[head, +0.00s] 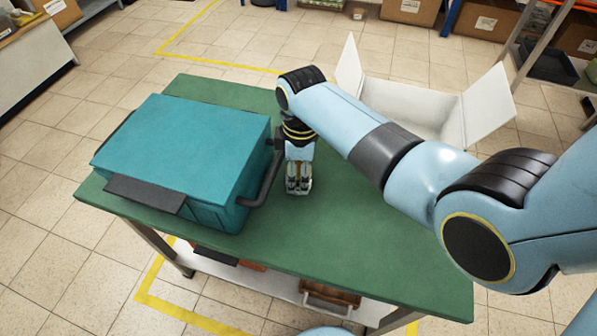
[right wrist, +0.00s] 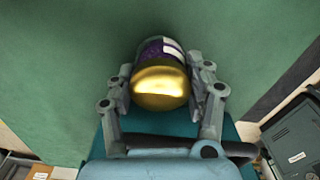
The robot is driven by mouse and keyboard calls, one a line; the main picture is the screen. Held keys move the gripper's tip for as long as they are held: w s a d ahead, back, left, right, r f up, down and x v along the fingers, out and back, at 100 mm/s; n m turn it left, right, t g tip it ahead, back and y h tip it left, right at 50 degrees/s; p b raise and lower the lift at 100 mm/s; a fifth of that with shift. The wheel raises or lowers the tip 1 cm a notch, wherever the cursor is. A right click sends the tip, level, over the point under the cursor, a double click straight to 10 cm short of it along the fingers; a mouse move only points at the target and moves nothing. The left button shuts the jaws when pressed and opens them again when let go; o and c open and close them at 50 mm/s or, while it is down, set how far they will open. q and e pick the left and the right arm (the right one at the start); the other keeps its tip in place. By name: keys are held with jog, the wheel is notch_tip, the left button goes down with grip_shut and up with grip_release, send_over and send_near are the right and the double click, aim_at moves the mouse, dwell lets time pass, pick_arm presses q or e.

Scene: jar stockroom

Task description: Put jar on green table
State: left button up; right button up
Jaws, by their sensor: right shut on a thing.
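The jar (right wrist: 158,80) has a shiny gold lid and a purple and white label, and it shows in the right wrist view. My right gripper (right wrist: 163,82) is shut on it, one finger on each side. In the head view my right gripper (head: 298,186) points down over the green table (head: 345,220), just right of the teal box; there the jar is hidden by the gripper. The jar is over the green surface; I cannot tell whether its base touches it. My left gripper is out of view.
A teal box (head: 190,150) with a dark handle fills the table's left part, close beside the gripper. A white open box (head: 415,100) stands behind the table. The table's front right part is clear. A lower shelf (head: 270,287) holds items.

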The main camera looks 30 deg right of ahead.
jog(key=o, duration=1.4)
jog(key=shift+f, duration=0.1)
jog(key=shift+o, duration=0.2)
notch_tip(320, 180, up, 12)
jog(key=p, duration=0.2)
jog(key=shift+d+r, duration=0.15)
jog(key=shift+r, duration=0.05)
jog(key=shift+f, duration=0.1)
